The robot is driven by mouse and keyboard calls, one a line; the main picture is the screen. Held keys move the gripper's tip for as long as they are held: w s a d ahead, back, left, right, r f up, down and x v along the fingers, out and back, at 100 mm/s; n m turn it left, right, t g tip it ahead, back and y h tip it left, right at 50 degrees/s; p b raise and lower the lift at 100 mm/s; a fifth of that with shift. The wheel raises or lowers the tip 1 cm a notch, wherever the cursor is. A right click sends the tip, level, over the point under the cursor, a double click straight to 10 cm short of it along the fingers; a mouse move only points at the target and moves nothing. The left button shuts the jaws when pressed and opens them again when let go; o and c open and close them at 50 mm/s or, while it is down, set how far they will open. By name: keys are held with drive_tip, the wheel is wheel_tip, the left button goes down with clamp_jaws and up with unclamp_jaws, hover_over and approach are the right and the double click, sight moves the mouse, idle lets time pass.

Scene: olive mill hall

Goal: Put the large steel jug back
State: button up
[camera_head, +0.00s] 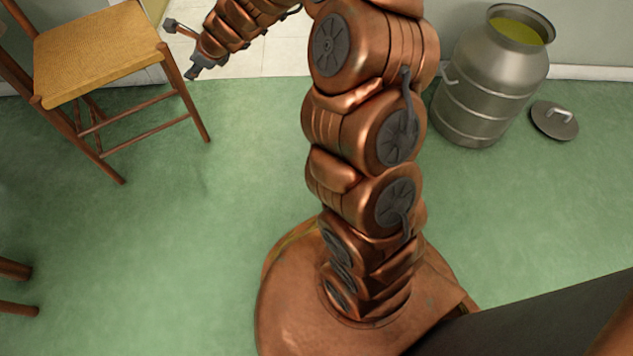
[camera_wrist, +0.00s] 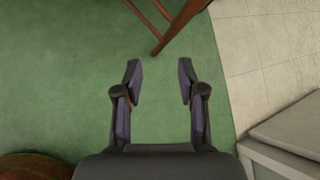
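I see no thing that is clearly a large steel jug. A large steel can (camera_head: 487,85) with a side handle stands upright on the green floor at the upper right of the head view. Its mouth is open and shows yellow-green liquid; I cannot tell whether the task means this can. My gripper (camera_head: 190,72) is at the upper left of the head view, beside a chair and far from the can. In the wrist view my gripper (camera_wrist: 159,78) is open, with nothing between its fingers, above green floor.
A round steel lid (camera_head: 554,121) lies on the floor right of the can. A wooden chair (camera_head: 97,50) with a woven seat stands at the upper left. A pale grey block (camera_wrist: 285,140) is at the lower right of the wrist view.

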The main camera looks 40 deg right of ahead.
drive_tip(key=s+a+r+n+g, duration=0.25)
drive_tip(key=s+n, duration=0.25)
drive_tip(key=s, duration=0.3)
drive_tip(key=s+a+r+n+g+y, duration=0.1)
drive_tip(key=s+a+n, duration=0.2)
drive_tip(key=s+n, duration=0.3)
drive_tip(key=s+a+r+n+g, duration=0.2)
drive_tip(key=s+a+n, duration=0.15)
drive_tip(key=s, duration=0.55)
drive_tip(key=s+d+n+g+h, duration=0.2)
drive_tip(key=s+d+n, duration=0.3)
drive_tip(key=s, duration=0.7)
drive_tip(key=s+d+n+g+h, duration=0.3)
drive_tip(key=s+d+n, duration=0.3)
drive_tip(key=s, duration=0.7)
drive_tip(key=shift+d, duration=0.65)
drive_tip(key=shift+n+g, duration=0.25)
